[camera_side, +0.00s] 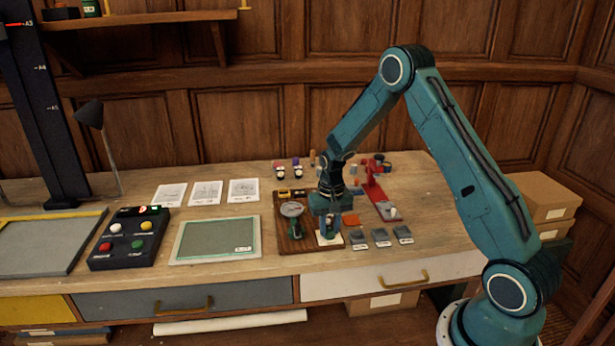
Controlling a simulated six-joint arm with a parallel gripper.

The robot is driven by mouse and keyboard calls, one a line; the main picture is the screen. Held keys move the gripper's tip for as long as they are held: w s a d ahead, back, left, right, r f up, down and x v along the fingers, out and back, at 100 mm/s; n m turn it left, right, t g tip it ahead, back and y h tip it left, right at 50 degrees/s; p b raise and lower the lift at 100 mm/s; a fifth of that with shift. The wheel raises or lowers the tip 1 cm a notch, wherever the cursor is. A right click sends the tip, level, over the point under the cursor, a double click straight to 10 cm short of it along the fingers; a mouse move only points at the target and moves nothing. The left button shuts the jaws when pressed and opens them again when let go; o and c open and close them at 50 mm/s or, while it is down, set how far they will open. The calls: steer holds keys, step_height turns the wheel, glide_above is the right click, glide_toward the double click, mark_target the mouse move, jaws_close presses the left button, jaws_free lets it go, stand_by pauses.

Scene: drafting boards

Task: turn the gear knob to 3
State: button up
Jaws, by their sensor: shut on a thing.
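My gripper (327,230) points down over the right part of a brown wooden board (288,246) and is shut on the gear knob, which stands on a pale plate (322,241) at the board's front right. The fingers and wrist cover most of the knob. I cannot read its numbers or tell which one it is set to from this view.
A round dial (292,209) stands on the board just left of my gripper. Several small grey blocks (381,236) lie to the right, with a red stand (374,190) behind them. A green mat (217,240) and a black button box (129,237) lie to the left.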

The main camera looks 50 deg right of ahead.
mark_target(329, 230)
steer(key=m, duration=0.6)
steer(key=shift+r, duration=0.1)
stand_by(0.3)
steer(key=o, duration=1)
steer(key=shift+r, duration=0.1)
step_height(329, 230, up, 14)
steer(key=shift+f, duration=0.2)
stand_by(0.4)
